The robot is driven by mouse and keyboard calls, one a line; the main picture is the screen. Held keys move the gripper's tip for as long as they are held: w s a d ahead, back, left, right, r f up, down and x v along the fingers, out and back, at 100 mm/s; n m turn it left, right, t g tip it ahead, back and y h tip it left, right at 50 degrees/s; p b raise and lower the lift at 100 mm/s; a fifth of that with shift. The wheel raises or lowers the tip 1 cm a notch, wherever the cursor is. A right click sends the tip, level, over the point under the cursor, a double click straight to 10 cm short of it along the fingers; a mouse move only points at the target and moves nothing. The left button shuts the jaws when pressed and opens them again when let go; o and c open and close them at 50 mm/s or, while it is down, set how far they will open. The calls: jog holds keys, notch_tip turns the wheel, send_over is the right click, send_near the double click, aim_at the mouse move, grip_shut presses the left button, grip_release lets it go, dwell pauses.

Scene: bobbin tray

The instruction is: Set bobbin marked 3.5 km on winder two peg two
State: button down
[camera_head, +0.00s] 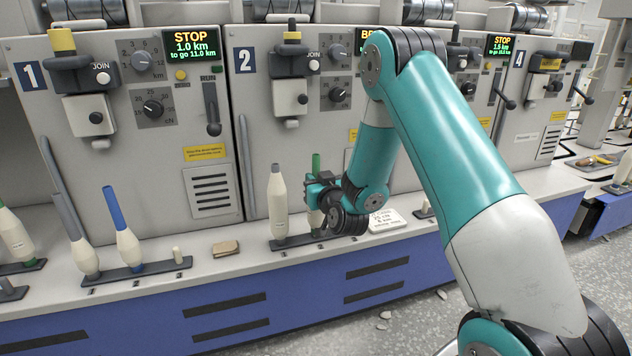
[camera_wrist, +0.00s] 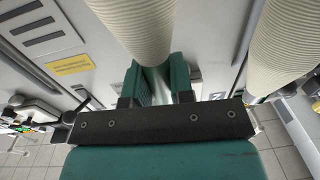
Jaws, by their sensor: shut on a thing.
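A cream bobbin with a green tube tip (camera_head: 316,164) stands upright over the middle of winder two's dark peg tray (camera_head: 285,243). My gripper (camera_head: 317,192) is shut on this bobbin from the right. The wrist view shows the cream yarn body (camera_wrist: 135,25) at the jaws (camera_wrist: 160,88). Its lower end is partly hidden, and I cannot tell whether it rests on peg two. A second cream bobbin with a grey tip (camera_head: 278,208) stands to its left at peg one and appears at the right of the wrist view (camera_wrist: 285,45). No 3.5 km mark is readable.
A white card (camera_head: 386,220) lies right of the tray. A small tan block (camera_head: 225,247) lies to the left. Winder one's tray (camera_head: 140,270) holds a grey-tipped bobbin (camera_head: 84,252) and a blue-tipped bobbin (camera_head: 128,245). The machine panel (camera_head: 262,150) stands close behind. My arm hides part of winder three.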

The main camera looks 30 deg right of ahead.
jog(key=shift+f+b, duration=0.55)
dwell(0.6)
jog(key=c, duration=1.3)
grip_release()
jog(key=shift+s+f+b, duration=0.15)
jog(key=shift+s+b, duration=0.1)
jog(key=shift+b, duration=0.3)
jog(key=b+v, duration=1)
jog(key=b, duration=0.4)
jog(key=shift+s+a, duration=0.15)
jog(key=shift+s, duration=0.05)
